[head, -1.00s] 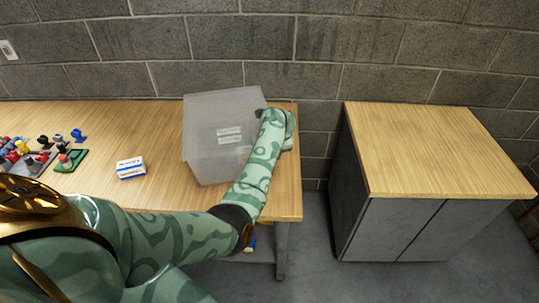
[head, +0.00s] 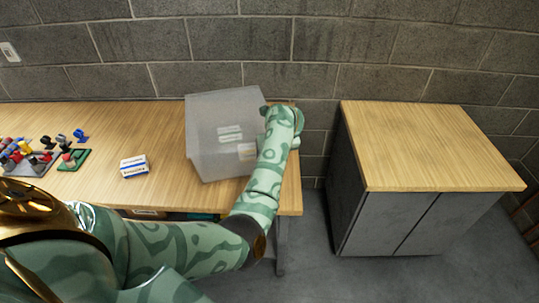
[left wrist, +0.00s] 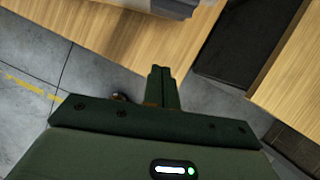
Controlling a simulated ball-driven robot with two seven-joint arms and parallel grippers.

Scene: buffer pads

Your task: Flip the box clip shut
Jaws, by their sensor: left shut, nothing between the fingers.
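The box (head: 212,160) is a translucent grey bin with a closed-looking top, standing on the wooden table. Pale labels show inside or on its front. I cannot make out the clip; my left arm covers the box's right side. In the left wrist view a grey corner, likely of the box (left wrist: 172,8), shows at the top edge. My left gripper (left wrist: 161,70) is shut and empty, apart from that corner, over the table's edge. In the head view its fingers are hidden by the arm. My right gripper is not in view.
The table (head: 160,110) also holds a small blue-and-white carton (head: 134,167) and several coloured pegs on trays (head: 75,160) at the left. A grey cabinet with a wooden top (head: 430,145) stands to the right, across a floor gap. A brick wall is behind.

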